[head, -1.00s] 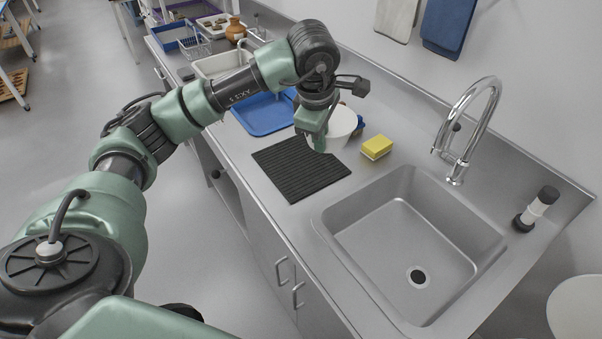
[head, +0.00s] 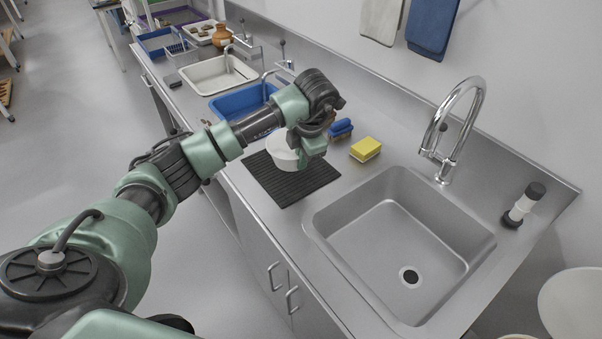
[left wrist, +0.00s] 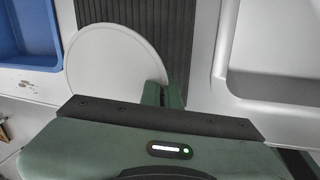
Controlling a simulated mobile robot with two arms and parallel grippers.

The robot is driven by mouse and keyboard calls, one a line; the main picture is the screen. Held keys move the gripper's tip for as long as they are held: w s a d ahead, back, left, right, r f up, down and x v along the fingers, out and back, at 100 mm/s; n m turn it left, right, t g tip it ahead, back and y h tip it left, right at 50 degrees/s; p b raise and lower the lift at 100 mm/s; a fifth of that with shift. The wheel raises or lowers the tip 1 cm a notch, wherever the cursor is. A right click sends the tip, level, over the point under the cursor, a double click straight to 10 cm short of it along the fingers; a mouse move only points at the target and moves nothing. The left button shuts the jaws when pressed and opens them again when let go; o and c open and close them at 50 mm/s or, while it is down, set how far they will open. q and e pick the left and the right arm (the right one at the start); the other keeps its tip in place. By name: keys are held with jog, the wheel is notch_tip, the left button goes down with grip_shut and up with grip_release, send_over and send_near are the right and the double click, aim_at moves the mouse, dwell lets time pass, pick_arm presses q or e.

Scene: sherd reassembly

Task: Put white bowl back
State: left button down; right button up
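The white bowl (head: 282,151) is over the black ribbed mat (head: 312,184) on the counter, left of the sink. My left gripper (head: 304,160) is at the bowl's right side and partly covers it. In the left wrist view the bowl (left wrist: 108,60) shows as a pale round shape. The fingers (left wrist: 163,94) are close together at its right edge, shut on the rim. The ribbed mat (left wrist: 150,18) lies below and beside it. I cannot tell whether the bowl touches the mat or hangs just above it. My right gripper is not in view.
A yellow sponge (head: 365,149) and a blue brush (head: 340,128) lie right of the bowl. The sink (head: 405,240) and tap (head: 452,130) are farther right. A blue tub (head: 243,100), a white tub (head: 213,76) and a brown jar (head: 221,36) stand along the counter behind my arm.

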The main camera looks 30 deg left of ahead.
pick_arm(q)
jog(key=shift+d+x, duration=0.2)
jog(key=shift+x, duration=0.85)
notch_tip(320, 180, down, 4)
jog(key=shift+s+f+p, duration=0.1)
jog(key=shift+p, duration=0.4)
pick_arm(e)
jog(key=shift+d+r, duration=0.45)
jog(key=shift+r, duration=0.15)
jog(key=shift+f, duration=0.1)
pick_arm(q)
jog(key=c, duration=1.6)
grip_release()
jog(key=shift+c, duration=0.2)
